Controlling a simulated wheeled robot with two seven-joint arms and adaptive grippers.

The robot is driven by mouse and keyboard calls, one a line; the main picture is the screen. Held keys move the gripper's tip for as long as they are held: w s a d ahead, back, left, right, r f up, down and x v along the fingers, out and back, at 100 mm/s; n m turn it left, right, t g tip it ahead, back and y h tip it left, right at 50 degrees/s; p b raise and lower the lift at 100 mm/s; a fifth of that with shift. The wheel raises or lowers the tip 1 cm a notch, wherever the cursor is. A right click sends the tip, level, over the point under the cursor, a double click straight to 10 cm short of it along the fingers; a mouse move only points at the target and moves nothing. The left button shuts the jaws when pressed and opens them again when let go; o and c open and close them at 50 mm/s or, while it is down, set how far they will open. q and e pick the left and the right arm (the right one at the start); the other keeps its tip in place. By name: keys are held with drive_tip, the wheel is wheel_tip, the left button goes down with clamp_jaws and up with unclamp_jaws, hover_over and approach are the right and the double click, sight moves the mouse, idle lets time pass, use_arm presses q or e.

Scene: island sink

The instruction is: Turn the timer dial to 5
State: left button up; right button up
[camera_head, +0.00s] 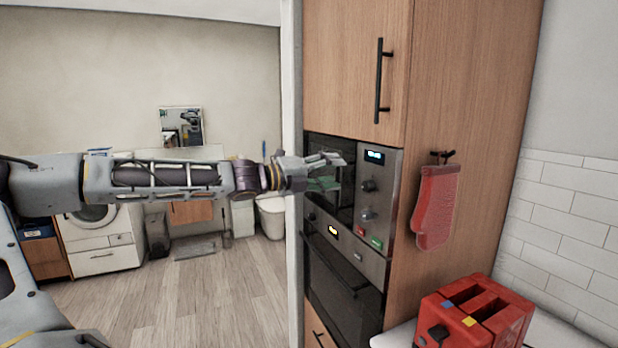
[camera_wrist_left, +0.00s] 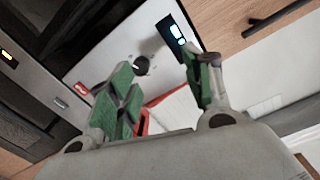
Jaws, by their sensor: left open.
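The control panel (camera_head: 389,160) of the built-in oven has a lit display (camera_head: 375,156), an upper dial (camera_head: 369,186) and a lower dial (camera_head: 367,214). Which is the timer dial is not clear. My left gripper (camera_head: 335,172) is open, with green pads, and reaches in front of the oven door, left of the dials. In the left wrist view, one dark dial (camera_wrist_left: 140,64) shows beyond my left gripper (camera_wrist_left: 158,64), near the left finger; I cannot tell which dial it is. I see no contact, and nothing is held. My right gripper is not in view.
Red (camera_head: 360,232) and green (camera_head: 376,243) buttons sit below the dials. A red oven mitt (camera_head: 437,205) hangs to the right. A red toaster (camera_head: 470,318) stands on the counter. A cabinet handle (camera_head: 379,80) juts out above. The floor at left is open.

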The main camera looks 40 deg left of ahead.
use_arm(q)
drive_tip(key=shift+b+v, duration=0.4)
drive_tip(key=shift+v, duration=2.55)
drive_tip(key=shift+f+n, duration=0.2)
drive_tip(key=shift+n, duration=0.1)
